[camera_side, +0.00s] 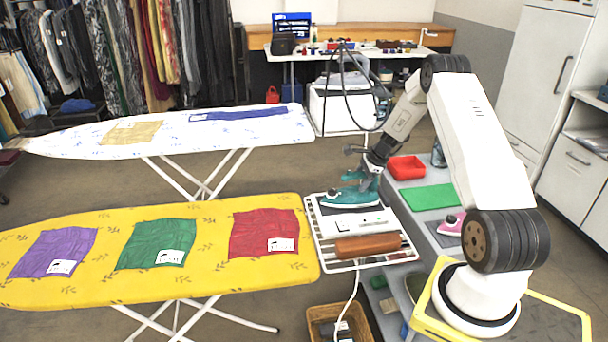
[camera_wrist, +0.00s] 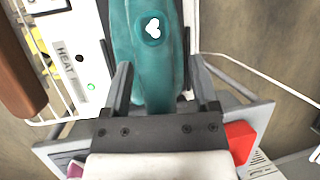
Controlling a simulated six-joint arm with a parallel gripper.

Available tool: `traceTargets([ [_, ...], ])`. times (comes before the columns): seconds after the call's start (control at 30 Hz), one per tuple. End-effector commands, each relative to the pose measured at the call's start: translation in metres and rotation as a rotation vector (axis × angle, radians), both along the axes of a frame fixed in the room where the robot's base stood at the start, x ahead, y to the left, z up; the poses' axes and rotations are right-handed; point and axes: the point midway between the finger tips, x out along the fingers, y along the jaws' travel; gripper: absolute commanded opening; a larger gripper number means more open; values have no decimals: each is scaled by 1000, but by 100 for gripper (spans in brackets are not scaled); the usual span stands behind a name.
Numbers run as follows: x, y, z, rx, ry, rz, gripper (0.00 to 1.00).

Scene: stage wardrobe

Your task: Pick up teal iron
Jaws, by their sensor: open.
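The teal iron (camera_side: 350,197) rests on the white rack at the end of the yellow ironing board. In the wrist view the iron's teal body (camera_wrist: 125,40) runs down between the two fingers of my gripper (camera_wrist: 155,80). My gripper (camera_side: 365,172) is open, at the iron's right end in the side view, with a finger on each side of the teal part. Some room shows between the fingers and the iron, mostly on the right. Whether a finger touches it, I cannot tell.
A brown roll (camera_side: 368,245) lies on the rack (camera_side: 323,255) in front of the iron. The yellow board (camera_side: 205,210) lies left.

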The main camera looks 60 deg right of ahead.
Motion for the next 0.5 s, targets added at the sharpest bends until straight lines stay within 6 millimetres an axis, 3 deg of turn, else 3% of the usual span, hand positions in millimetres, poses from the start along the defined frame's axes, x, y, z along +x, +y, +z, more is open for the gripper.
traceTargets([
  [0.17, 0, 0, 0, 0, 0, 0, 77],
  [0.4, 0, 0, 0, 0, 0, 0, 4],
  [0.5, 0, 0, 0, 0, 0, 0, 0],
])
